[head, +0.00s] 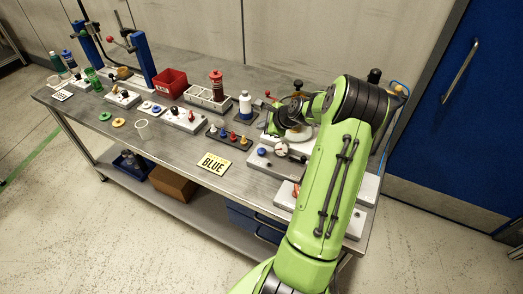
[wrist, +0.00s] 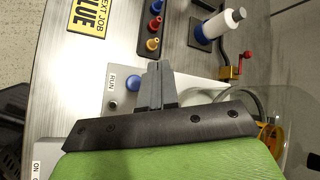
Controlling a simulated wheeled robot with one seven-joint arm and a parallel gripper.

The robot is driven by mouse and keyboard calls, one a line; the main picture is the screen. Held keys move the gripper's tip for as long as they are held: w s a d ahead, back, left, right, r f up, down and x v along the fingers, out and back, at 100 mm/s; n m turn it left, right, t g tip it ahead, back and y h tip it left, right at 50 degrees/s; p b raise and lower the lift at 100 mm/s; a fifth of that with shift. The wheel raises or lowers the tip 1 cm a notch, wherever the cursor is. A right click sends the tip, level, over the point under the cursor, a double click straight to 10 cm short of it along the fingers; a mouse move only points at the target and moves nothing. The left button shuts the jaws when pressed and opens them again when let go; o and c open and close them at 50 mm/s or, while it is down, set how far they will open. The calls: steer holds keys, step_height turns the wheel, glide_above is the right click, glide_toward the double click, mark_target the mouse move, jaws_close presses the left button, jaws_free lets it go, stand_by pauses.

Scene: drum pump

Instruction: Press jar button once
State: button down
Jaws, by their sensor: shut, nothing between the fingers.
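A blue round button (wrist: 133,83) sits on a pale panel (wrist: 118,97) marked RUN, just left of my fingers in the wrist view. The head view shows the blue button (head: 262,152) at the panel's left end. A clear jar (wrist: 285,103) is at the right of the wrist view, partly hidden by my gripper. My gripper (wrist: 154,68) is shut and empty, its fingers over the panel's edge beside the button. In the head view my gripper (head: 271,131) is in front of the jar area. Contact with the button is not visible.
A white bottle with a blue base (wrist: 218,23) and a red-handled crank (wrist: 238,66) stand near my fingers. A dark board with coloured pegs (head: 228,137) and the yellow BLUE sign (head: 214,163) lie to the left. Another panel (head: 287,194) is at the front right.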

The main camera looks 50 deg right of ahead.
steer(key=b, duration=0.7)
glide_above(263, 152)
step_height(263, 152, down, 8)
steer(key=shift+f, duration=0.4)
stand_by(1.1)
steer(key=shift+f, duration=0.35)
steer(key=shift+f+b, duration=0.4)
steer(key=shift+f, duration=0.15)
stand_by(0.6)
steer(key=shift+r, duration=0.1)
steer(key=shift+r+p, duration=0.85)
steer(key=shift+p, duration=0.05)
